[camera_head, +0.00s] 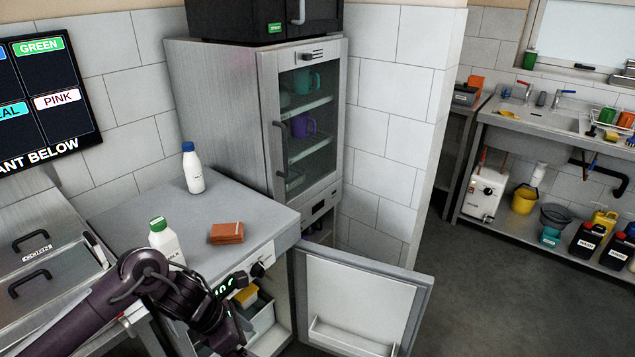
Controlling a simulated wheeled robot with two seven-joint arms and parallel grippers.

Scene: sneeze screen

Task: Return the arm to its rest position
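My dark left arm (110,303) comes in from the lower left and bends down at its wrist. Its lower end is in front of the open under-counter cabinet, near the bottom edge. The fingers cannot be made out, so I cannot tell whether they are open or hold anything. My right arm and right gripper are out of view.
The open cabinet door (360,303) juts out to the right of the arm. A green-capped bottle (165,240) stands close behind the arm. A blue-capped bottle (193,170) and a brown block (227,233) are on the counter (240,203). Floor at right is clear.

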